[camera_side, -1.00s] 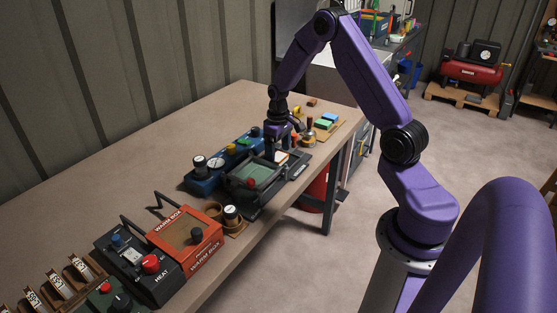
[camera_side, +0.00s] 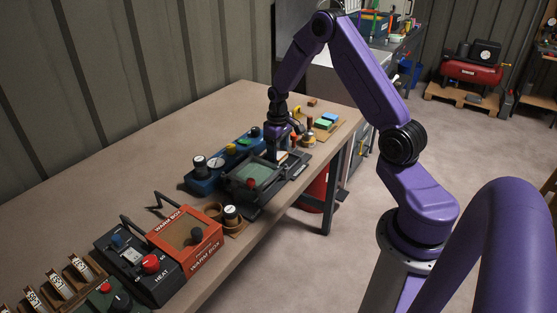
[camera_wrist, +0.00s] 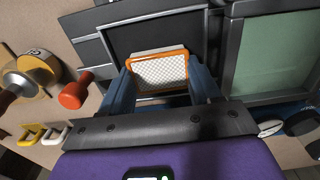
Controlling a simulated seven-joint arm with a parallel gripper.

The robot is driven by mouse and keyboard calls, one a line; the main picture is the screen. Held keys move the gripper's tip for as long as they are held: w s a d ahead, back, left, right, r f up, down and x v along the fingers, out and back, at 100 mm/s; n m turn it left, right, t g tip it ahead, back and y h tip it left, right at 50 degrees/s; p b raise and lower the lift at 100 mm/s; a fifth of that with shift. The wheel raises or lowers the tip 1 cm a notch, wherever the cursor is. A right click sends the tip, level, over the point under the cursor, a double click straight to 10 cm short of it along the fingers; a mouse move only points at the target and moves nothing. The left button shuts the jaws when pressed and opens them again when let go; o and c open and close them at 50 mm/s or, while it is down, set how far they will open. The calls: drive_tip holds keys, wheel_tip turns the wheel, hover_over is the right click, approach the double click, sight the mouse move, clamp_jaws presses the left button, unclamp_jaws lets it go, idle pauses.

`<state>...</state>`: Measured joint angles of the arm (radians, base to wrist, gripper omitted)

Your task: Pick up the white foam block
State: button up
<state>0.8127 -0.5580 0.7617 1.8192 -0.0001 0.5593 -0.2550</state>
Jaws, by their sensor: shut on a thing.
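The white block (camera_wrist: 158,71) has a white, grid-patterned face with an orange rim and sits between my fingers in the wrist view. A pale edge shows just behind the rim. In the side view only a small pale patch of the block (camera_side: 281,158) shows beside my fingers. My gripper (camera_wrist: 162,84) has a blue finger on each side of the block and is shut on it. In the side view my gripper (camera_side: 277,154) is low over the dark fixture on the bench. Whether the block is clear of the fixture is hard to tell.
A dark frame with a green panel (camera_wrist: 274,55) lies right beside the gripper. A red-orange knob (camera_wrist: 74,95) and a yellow-collared part (camera_wrist: 36,68) stand close on the left. Blue gear (camera_side: 203,181) and the orange warm box (camera_side: 188,239) occupy the bench. The back-left bench top is clear.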

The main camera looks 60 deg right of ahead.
sight(278, 155)
drive_tip(key=shift+r, duration=3.1)
drive_tip(key=shift+r, duration=0.15)
